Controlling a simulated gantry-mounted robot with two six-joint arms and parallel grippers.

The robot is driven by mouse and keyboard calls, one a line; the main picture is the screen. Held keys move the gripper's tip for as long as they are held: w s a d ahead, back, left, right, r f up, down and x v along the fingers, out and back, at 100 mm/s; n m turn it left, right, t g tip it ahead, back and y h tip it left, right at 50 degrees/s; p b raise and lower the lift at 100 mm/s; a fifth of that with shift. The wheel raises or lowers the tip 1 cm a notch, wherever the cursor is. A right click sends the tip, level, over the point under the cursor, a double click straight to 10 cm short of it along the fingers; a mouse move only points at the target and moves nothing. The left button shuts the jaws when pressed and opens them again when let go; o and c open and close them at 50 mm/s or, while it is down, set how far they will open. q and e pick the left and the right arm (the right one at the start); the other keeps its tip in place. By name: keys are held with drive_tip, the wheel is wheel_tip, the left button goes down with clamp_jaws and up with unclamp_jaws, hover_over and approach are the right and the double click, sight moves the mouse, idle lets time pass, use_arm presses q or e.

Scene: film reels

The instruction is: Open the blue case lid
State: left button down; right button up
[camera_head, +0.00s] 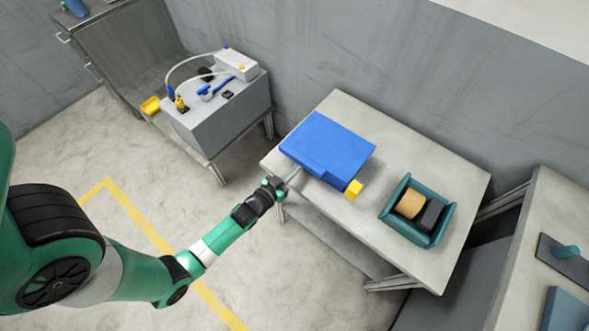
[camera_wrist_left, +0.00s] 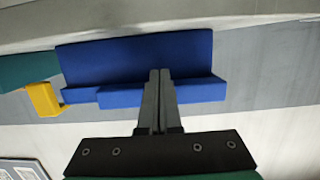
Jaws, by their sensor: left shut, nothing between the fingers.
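The blue case (camera_head: 326,146) sits on the grey table, and its lid looks closed. A yellow block (camera_head: 353,189) stands out from its front right corner. My left gripper (camera_head: 294,175) is at the case's front left edge, with its fingers shut and empty. In the left wrist view the shut fingertips (camera_wrist_left: 160,74) overlap the front of the blue case (camera_wrist_left: 120,62); I cannot tell whether they touch it. The yellow block (camera_wrist_left: 43,99) is at the left in that view. My right gripper is not in view.
A teal tray (camera_head: 385,212) holding a tan roll (camera_head: 410,204) and a black item (camera_head: 431,216) stands right of the case on the table (camera_head: 345,105). A grey box (camera_head: 222,117) with cables stands on another table at the back left. Another bench (camera_head: 520,270) is at the right.

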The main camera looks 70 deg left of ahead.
sight(297, 158)
use_arm(q)
drive_tip(key=r+p, duration=0.1)
drive_tip(key=r, duration=0.1)
drive_tip(key=r+p, duration=0.1)
drive_tip(key=p, duration=0.1)
drive_tip(key=w+r+p, duration=0.1)
drive_tip(key=r+p, duration=0.1)
drive_tip(key=shift+w+a+r, duration=0.1)
drive_tip(key=shift+a+r, duration=0.2)
drive_tip(key=shift+r, duration=0.05)
drive_tip(key=shift+w, duration=0.1)
drive_tip(key=shift+r, duration=0.1)
drive_tip(key=shift+w+a+r+p, duration=0.15)
drive_tip(key=shift+w+r+p, duration=0.05)
drive_tip(key=shift+r+p, duration=0.3)
drive_tip(key=shift+w+a+r+p, duration=0.1)
drive_tip(key=shift+w+r+p, duration=0.1)
drive_tip(key=shift+r+p, duration=0.25)
drive_tip(key=shift+w+a+r+p, duration=0.2)
drive_tip(key=shift+w+r+p, duration=0.2)
drive_tip(key=shift+r+p, duration=0.15)
drive_tip(key=shift+w+a+r+p, duration=0.2)
drive_tip(key=shift+w+r+p, duration=0.15)
drive_tip(key=shift+r+p, duration=0.2)
drive_tip(key=shift+w, duration=0.1)
drive_tip(key=shift+r, duration=0.1)
